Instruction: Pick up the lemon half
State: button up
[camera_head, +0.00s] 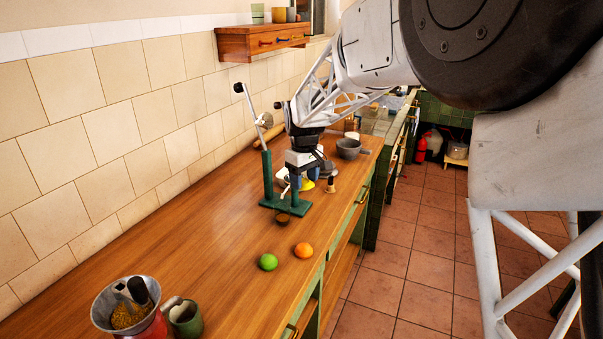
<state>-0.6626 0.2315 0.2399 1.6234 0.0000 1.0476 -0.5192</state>
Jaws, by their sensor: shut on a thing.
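My gripper points down over the wooden counter (225,240), just behind and right of the green press stand (268,180), and is shut on the lemon half. The fingers and the stand hide part of the fruit. I cannot tell whether it touches the surface below.
A grey bowl (348,148) stands behind. The left counter is clear.

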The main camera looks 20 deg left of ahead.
jog(key=shift+s+d+r, duration=0.1)
jog(key=shift+s+d, duration=0.6)
jog(key=shift+s, duration=0.25)
